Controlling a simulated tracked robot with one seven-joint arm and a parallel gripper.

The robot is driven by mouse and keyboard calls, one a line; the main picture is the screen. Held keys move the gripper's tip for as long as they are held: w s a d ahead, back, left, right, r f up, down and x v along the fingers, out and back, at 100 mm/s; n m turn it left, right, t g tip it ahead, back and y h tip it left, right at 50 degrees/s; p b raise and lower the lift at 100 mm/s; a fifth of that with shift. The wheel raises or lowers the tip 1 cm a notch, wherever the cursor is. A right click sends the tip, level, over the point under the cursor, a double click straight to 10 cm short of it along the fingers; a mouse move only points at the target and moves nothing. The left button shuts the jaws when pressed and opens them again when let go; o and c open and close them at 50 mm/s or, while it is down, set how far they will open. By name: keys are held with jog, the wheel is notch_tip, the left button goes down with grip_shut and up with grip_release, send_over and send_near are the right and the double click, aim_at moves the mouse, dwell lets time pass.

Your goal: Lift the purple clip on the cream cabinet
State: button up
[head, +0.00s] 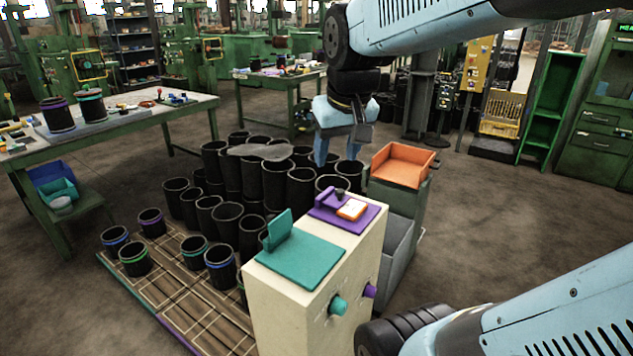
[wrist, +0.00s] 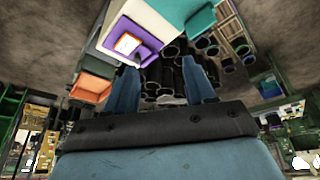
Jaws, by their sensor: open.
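The cream cabinet (head: 310,293) stands at the front centre in the head view and shows at the top of the wrist view (wrist: 160,14). On its top, the purple clip (head: 326,199) rises at the back left of a purple plate (head: 362,222), beside a dark knob. An orange-edged white piece (head: 351,209) lies on that plate. In the wrist view the purple plate (wrist: 143,51) is near the left finger, but I cannot clearly make out the clip. My gripper (head: 328,160) is open and empty, pointing down, above and behind the cabinet; its fingers also show in the wrist view (wrist: 162,72).
A teal plate with an upright flap (head: 300,262) covers the cabinet's left top. Many black sleeves (head: 228,220) stand behind and left. An orange bin (head: 402,166) sits on a green stand at right. Floor on the right (head: 490,220) is clear.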

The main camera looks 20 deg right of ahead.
jog(key=w+d+f+g, duration=0.25)
jog(key=w+d, duration=0.25)
jog(key=w, duration=0.6)
jog(key=m+g, duration=0.2)
send_over(340, 190)
notch_tip(340, 190, down, 6)
jog(key=shift+y, duration=0.3)
notch_tip(340, 190, down, 13)
jog(key=shift+s, duration=0.1)
grip_shut()
